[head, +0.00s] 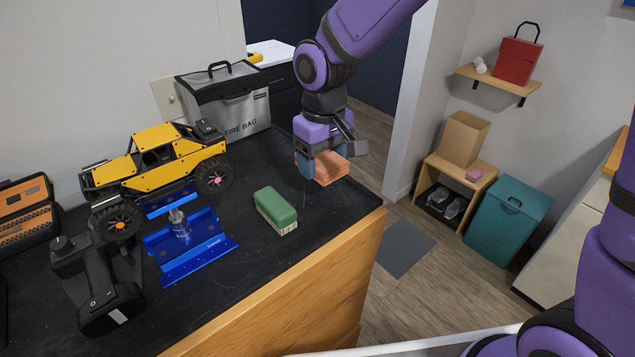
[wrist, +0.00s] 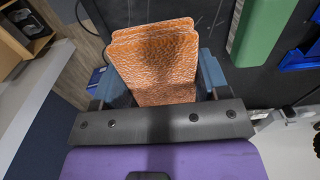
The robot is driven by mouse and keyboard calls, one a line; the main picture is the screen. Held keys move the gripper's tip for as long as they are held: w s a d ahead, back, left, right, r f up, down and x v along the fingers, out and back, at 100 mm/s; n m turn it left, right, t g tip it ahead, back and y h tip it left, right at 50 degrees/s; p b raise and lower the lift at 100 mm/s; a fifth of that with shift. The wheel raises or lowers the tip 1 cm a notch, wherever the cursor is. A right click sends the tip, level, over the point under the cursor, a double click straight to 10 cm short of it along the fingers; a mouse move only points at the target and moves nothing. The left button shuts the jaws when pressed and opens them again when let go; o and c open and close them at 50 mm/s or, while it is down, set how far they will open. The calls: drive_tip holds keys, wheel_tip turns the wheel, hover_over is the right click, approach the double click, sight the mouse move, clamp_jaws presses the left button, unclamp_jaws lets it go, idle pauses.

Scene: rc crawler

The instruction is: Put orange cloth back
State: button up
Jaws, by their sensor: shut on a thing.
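The orange cloth (head: 331,168) is a folded, textured stack near the right end of the black countertop (head: 330,217). My gripper (head: 322,165) is shut on it, with a blue finger on either side. In the wrist view the orange cloth (wrist: 156,62) stands out between the fingers of my gripper (wrist: 158,80). In the head view the cloth is at or just above the counter surface; I cannot tell whether it touches. Part of it is hidden behind the gripper.
A green brush-like block (head: 275,208) lies left of the cloth and shows in the wrist view (wrist: 262,25). A yellow crawler (head: 155,160), blue stand (head: 190,245), black transmitter (head: 100,285) and grey fire bag (head: 232,105) fill the left and back. The counter's front right is clear.

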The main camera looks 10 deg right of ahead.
sight(322, 193)
drive_tip(key=shift+f, duration=2.95)
drive_tip(key=shift+f, duration=0.1)
drive_tip(key=o, duration=0.9)
